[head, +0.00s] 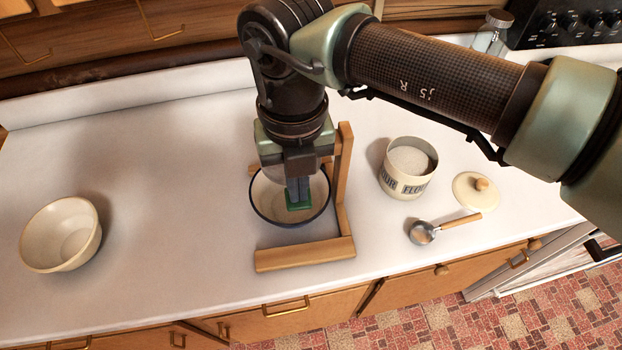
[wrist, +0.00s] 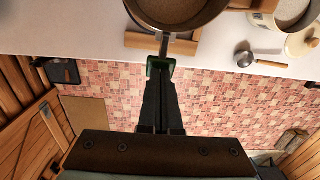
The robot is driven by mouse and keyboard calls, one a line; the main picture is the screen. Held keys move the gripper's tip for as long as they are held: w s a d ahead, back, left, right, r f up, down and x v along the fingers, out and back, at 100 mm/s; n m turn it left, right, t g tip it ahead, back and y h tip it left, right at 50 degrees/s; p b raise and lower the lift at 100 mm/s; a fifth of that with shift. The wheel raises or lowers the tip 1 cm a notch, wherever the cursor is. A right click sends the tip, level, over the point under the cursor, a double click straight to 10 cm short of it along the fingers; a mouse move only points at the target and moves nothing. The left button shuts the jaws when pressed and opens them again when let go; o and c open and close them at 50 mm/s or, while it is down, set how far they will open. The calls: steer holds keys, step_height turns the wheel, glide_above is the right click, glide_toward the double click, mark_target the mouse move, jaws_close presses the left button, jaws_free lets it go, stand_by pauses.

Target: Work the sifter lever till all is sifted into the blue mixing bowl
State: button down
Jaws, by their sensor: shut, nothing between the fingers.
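A round, dark-rimmed vessel (head: 262,205) with a pale inside stands within a wooden stand (head: 310,254) under my gripper. I cannot tell whether it is the sifter or the blue mixing bowl, as my arm hides part of it. In the wrist view, a round metal vessel (wrist: 172,22) with a tan inside shows at the top, with a short grey bar (wrist: 164,45), probably the lever, reaching toward my fingers. My gripper (head: 297,200) is shut and empty. A green piece (head: 299,206) lies at its fingertips, seemingly touching them. How much is left to sift is not clear.
A cream bowl (head: 60,235) stands at the left. Right of the stand are a flour canister (head: 407,184) with white contents, its lid (head: 475,192) and a metal scoop (head: 424,233) with a wooden handle. The white counter between cream bowl and stand is clear.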

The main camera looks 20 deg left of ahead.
steer(key=shift+f, duration=0.4)
steer(key=shift+r, duration=0.2)
steer(key=shift+r+p, duration=0.4)
steer(key=shift+r, duration=0.6)
steer(key=shift+f, duration=0.15)
